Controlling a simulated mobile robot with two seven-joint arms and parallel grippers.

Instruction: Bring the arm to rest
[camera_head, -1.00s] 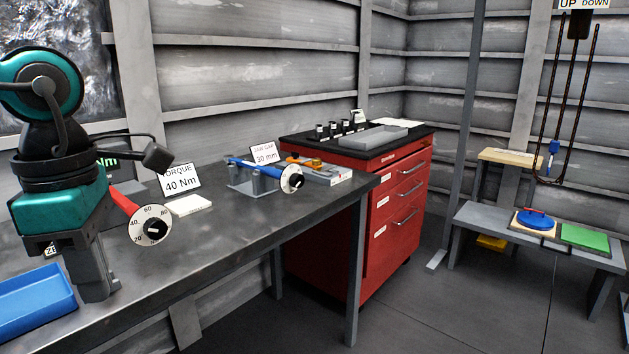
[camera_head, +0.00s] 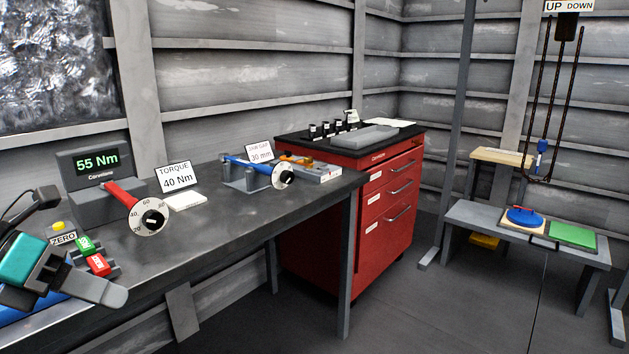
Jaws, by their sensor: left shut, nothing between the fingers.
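My left gripper (camera_head: 115,296) is at the lower left of the head view, over the near left part of the grey workbench (camera_head: 235,218). Its fingers are together with nothing between them, and they point to the right. It is apart from the red-handled torque wrench (camera_head: 126,199), which rests with its round dial facing out in front of the torque display (camera_head: 94,170) reading 55 Nm. The gripper partly hides a blue tray (camera_head: 20,312). My right gripper is not in view.
Green and red buttons (camera_head: 98,264) and a ZERO label (camera_head: 64,239) sit close behind the gripper. A blue-handled tool (camera_head: 247,169) lies on a stand farther along the bench. A red drawer cabinet (camera_head: 345,245) stands beyond the bench end.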

